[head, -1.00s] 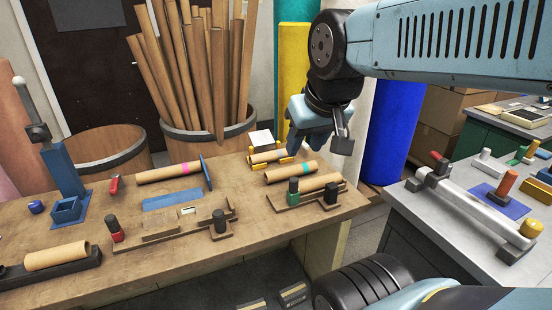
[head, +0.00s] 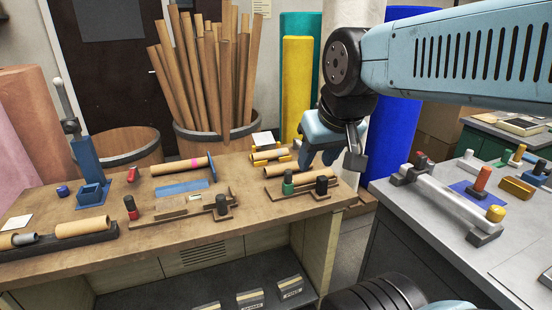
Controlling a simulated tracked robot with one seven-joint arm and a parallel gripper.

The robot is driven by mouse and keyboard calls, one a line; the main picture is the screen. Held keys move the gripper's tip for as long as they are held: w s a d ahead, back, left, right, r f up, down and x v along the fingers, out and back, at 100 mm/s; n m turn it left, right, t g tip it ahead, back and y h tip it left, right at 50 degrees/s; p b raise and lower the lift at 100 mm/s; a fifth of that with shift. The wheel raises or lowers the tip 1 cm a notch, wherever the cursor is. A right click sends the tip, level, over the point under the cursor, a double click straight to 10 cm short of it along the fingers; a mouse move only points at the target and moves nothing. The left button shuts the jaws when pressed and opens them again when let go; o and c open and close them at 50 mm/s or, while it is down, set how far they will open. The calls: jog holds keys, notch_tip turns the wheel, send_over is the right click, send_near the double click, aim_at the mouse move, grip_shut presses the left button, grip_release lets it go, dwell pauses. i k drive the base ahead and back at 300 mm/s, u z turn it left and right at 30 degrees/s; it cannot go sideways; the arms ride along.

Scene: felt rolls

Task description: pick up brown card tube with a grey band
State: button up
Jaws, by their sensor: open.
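A brown card tube with a grey band (head: 25,239) lies at the far left of the wooden bench, in line with a plain brown tube (head: 82,227) on a long black holder (head: 75,240). The picture's left edge cuts it off. My gripper (head: 333,160) hangs over the right end of the bench, far from the banded tube. It is open with nothing seen between its fingers.
A tube with a pink band (head: 182,166) lies mid-bench near an upright blue plate. Black-topped pegs and wooden holders stand along the front. More tubes (head: 275,170) lie at the right end. A barrel of tall tubes (head: 205,139) stands behind. A grey bench (head: 435,235) is at right.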

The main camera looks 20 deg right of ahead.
aim_at(274, 154)
jog(key=u, duration=0.15)
jog(key=i, duration=0.9)
jog(key=z, duration=0.05)
